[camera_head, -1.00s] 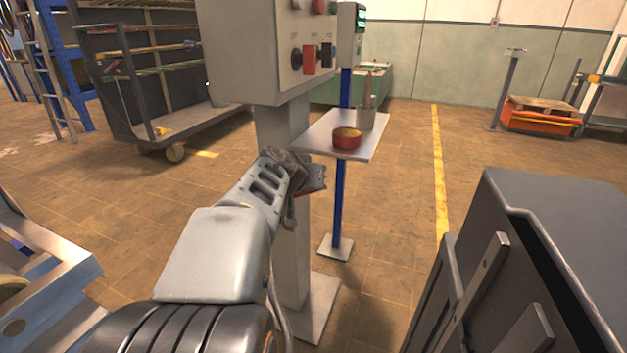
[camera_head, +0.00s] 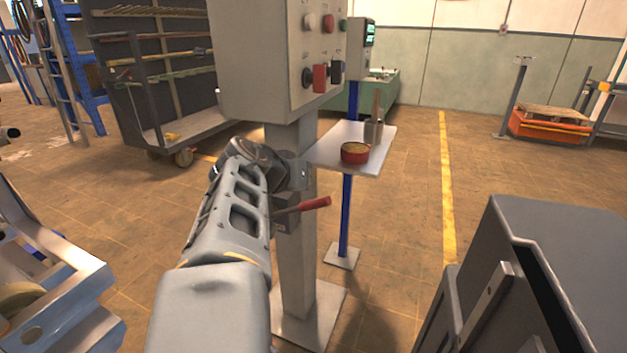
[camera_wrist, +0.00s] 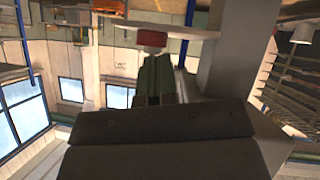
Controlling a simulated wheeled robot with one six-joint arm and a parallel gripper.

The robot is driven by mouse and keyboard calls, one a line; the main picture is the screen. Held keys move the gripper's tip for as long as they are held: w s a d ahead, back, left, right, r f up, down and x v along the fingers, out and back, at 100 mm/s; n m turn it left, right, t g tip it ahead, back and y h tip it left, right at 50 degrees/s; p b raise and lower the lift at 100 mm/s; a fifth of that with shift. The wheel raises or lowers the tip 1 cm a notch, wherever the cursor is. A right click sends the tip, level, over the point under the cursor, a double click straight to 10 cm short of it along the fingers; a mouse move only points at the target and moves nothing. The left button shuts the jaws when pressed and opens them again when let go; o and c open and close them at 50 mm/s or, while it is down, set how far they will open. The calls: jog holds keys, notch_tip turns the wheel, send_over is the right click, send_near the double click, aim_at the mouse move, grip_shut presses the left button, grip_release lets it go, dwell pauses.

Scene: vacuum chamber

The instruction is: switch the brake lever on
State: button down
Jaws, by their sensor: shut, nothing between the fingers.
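The brake lever (camera_head: 315,203) has a red handle and sticks out to the right from a small grey box (camera_head: 287,216) on the control post. It slants slightly upward toward its tip. My gripper (camera_head: 303,173) is just above the lever, beside the post, partly hidden by my own wrist. It is shut and empty, and appears apart from the handle. In the wrist view, which is upside down, a dark part of my gripper fills the lower middle.
The control cabinet (camera_head: 268,60) with its knobs stands above on the post (camera_head: 297,265). A small shelf (camera_head: 378,160) with a red bowl (camera_head: 354,153) and a cup (camera_head: 373,131) is close on the right. Open floor lies beyond, by the yellow line (camera_head: 447,200).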

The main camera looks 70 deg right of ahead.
jog(key=shift+v, duration=1.35)
